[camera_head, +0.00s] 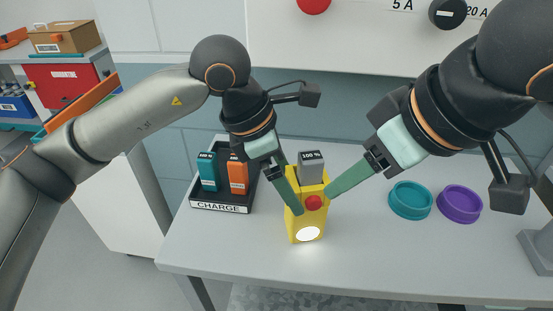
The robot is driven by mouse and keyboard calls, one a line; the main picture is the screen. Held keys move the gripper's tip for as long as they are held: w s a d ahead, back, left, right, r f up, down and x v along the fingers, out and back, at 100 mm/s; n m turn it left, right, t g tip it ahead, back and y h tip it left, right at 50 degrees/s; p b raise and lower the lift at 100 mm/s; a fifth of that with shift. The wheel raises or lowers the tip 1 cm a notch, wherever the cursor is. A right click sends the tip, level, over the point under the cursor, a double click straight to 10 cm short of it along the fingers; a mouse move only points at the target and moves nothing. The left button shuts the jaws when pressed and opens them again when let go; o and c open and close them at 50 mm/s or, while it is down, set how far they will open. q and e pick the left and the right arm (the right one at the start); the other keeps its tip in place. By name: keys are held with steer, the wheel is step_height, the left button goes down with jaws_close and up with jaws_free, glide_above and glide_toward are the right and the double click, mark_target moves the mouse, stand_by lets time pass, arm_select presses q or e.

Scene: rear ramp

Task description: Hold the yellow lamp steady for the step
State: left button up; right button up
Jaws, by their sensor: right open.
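The yellow lamp (301,229) stands upright on the grey table, its round front lens (308,234) glowing white. A red button (314,202) is on its upper front. A grey battery block (311,167) marked 100 % stands at its top. My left gripper (296,207) reaches down at the lamp's upper left, its green fingers overlapping the lamp; I cannot tell whether they grip it. My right gripper (329,192) is open, coming from the right, with its fingertips at the lamp's upper right beside the button. Whether they touch is unclear.
A black CHARGE tray (220,208) at left holds a teal block (208,172) and an orange block (238,175). A teal bowl (410,201) and a purple bowl (459,204) stand at right. The table's front strip is clear. Shelves with boxes are at far left.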

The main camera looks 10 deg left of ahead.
arm_select(q)
steer(key=shift+w+d+f, duration=0.1)
steer(key=shift+d+f, duration=0.1)
steer(key=shift+f, duration=0.35)
jaws_close()
arm_select(e)
jaws_close()
stand_by(0.6)
stand_by(1.4)
